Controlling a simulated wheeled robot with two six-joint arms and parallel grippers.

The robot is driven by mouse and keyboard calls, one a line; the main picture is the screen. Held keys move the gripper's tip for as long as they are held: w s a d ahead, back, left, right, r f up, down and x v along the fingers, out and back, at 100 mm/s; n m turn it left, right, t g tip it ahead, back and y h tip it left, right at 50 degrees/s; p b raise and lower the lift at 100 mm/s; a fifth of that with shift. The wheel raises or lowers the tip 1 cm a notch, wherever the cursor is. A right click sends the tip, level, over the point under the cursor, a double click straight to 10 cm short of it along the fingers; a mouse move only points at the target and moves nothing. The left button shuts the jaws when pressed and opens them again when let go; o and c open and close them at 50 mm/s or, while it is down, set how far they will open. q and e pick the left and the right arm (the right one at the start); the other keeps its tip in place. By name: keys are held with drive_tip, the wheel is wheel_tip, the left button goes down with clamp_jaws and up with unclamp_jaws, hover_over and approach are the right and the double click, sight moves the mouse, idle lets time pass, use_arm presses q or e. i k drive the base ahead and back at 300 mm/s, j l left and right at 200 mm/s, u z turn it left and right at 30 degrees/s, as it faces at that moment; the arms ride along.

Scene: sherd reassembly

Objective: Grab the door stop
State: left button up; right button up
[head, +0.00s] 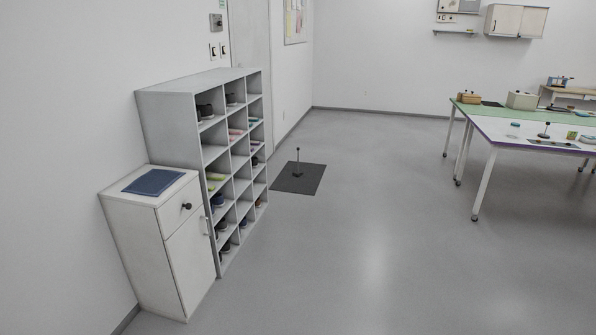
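A small dark object with a thin upright stem and a round knob on top, which looks like the door stop (297,174), stands on a dark floor mat (310,188) by the door at the back left. It is far off and small in the head view, so its base is hard to make out. A similar dark knobbed object (545,132) stands on the white-topped table at the right; I cannot tell exactly what it is. Neither of my grippers is in view.
A grey shoe rack (185,82) with shoes stands along the left wall. In front of it is a white cabinet (185,262) with a blue mat (153,182) on top. A table (508,133) stands at the right. The grey floor (380,210) between is clear.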

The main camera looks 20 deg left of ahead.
sight(296, 174)
drive_tip(key=i+u, duration=0.3)
drive_tip(key=i, duration=5.45)
